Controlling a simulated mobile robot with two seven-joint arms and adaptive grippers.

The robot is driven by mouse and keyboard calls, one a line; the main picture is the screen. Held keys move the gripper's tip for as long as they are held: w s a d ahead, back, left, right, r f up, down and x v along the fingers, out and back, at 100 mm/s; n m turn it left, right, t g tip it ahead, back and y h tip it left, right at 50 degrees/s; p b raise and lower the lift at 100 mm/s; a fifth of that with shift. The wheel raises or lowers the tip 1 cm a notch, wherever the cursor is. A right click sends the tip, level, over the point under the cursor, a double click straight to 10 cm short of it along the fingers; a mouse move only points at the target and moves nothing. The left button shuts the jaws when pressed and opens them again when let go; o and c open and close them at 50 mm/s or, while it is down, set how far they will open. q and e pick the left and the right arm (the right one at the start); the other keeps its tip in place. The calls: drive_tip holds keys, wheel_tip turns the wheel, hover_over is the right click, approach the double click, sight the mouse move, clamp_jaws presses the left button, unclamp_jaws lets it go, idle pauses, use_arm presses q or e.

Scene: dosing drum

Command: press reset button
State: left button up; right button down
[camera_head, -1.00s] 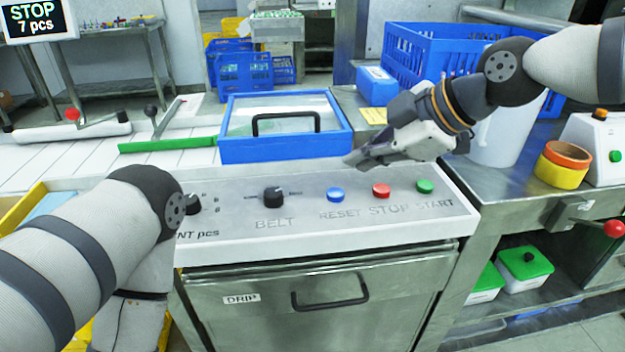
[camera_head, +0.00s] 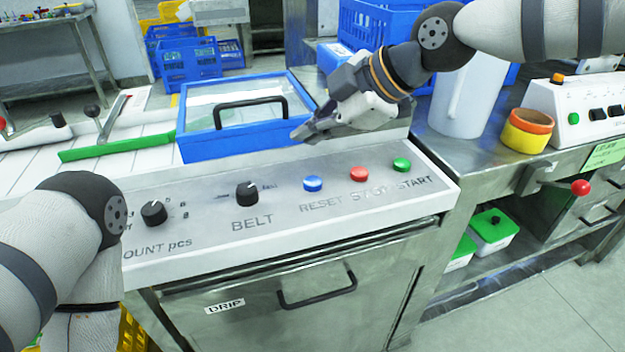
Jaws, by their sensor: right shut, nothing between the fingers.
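The blue reset button (camera_head: 313,184) sits on the sloped white control panel (camera_head: 190,238), above the word RESET. The red stop button (camera_head: 359,174) and the green start button (camera_head: 402,164) are to its right. My right gripper (camera_head: 300,134) is shut and empty. Its fingertips point left, above the back edge of the panel, behind the blue button and apart from it in the picture. My left arm (camera_head: 50,262) comes in at the lower left; its gripper is out of view.
A count knob (camera_head: 154,212) and a belt knob (camera_head: 247,193) stand on the panel's left part. A blue-framed lid with a black handle (camera_head: 250,104) lies behind the panel. A white jug (camera_head: 470,95) and yellow and orange rings (camera_head: 526,131) stand on the right counter.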

hover_over(312, 184)
wheel_tip(312, 184, down, 4)
drive_tip(key=shift+f+b, duration=0.2)
drive_tip(key=shift+b, duration=0.2)
use_arm(q)
drive_tip(key=shift+s+f+g, duration=0.3)
drive_tip(key=shift+s+f, duration=0.4)
drive_tip(key=shift+f, duration=0.05)
use_arm(e)
drive_tip(key=shift+f, duration=0.9)
drive_tip(key=shift+f, duration=0.4)
use_arm(q)
drive_tip(key=shift+f, duration=0.1)
use_arm(e)
drive_tip(key=shift+f, duration=0.5)
drive_tip(key=shift+r, duration=0.1)
use_arm(q)
drive_tip(key=shift+w+r, duration=0.25)
drive_tip(key=shift+r, duration=0.05)
use_arm(e)
drive_tip(key=shift+r, duration=0.8)
